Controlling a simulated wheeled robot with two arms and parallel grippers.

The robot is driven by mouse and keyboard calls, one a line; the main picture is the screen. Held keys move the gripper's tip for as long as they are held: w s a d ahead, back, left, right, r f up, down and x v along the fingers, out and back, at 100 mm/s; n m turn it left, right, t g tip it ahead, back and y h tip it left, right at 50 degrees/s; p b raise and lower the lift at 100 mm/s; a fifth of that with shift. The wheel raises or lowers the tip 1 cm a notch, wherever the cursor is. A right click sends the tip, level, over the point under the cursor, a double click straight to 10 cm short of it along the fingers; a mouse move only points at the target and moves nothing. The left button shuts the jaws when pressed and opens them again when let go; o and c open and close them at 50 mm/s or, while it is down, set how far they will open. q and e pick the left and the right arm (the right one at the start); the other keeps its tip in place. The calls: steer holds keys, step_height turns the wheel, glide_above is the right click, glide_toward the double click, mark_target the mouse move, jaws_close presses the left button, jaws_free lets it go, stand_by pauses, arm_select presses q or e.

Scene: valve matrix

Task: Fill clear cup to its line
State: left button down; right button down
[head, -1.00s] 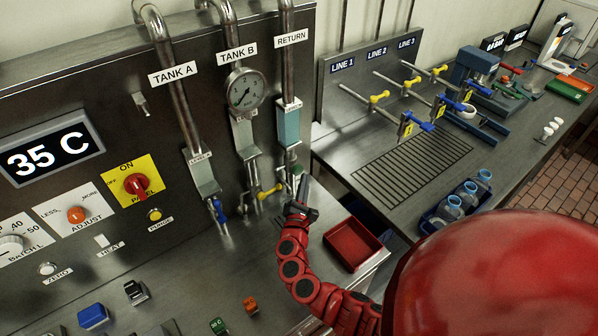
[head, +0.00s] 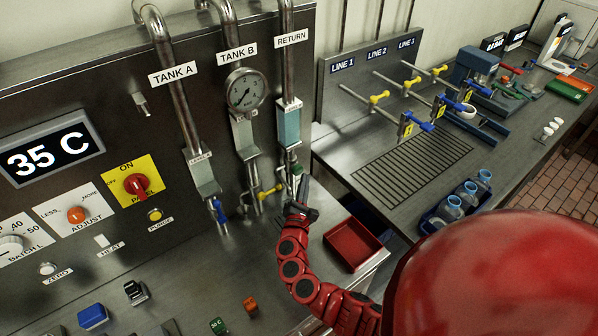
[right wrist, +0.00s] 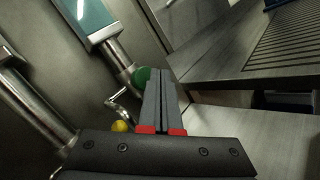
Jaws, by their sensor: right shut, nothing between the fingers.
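My right gripper (head: 303,188) is shut and empty, at the foot of the RETURN pipe (head: 290,148). In the right wrist view its closed fingers (right wrist: 163,80) lie close beside a green knob (right wrist: 142,76); I cannot tell whether they touch it. The TANK A outlet has a blue handle (head: 218,210). The TANK B outlet has a yellow handle (head: 268,191), whose yellow tip (right wrist: 120,126) shows in the wrist view. Several clear, bluish vessels (head: 450,210) stand in a blue holder on the right bench; no fill line is legible. My left gripper is out of view.
An empty red tray (head: 352,246) sits on the counter right of my right gripper. The display (head: 52,148) reads 35 C. The right bench carries a slotted drain (head: 412,160) below the LINE taps. Small coloured blocks lie at the front left.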

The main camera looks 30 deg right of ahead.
steer(key=shift+w, duration=0.2)
stand_by(0.5)
steer(key=shift+w+b, duration=0.25)
steer(key=shift+b, duration=0.05)
steer(key=shift+w+a+b, duration=0.1)
steer(key=shift+w+b, duration=0.25)
steer(key=shift+w, duration=0.25)
stand_by(1.9)
steer(key=shift+s, duration=0.1)
stand_by(3.6)
steer(key=shift+s, duration=0.9)
steer(key=shift+s, duration=0.1)
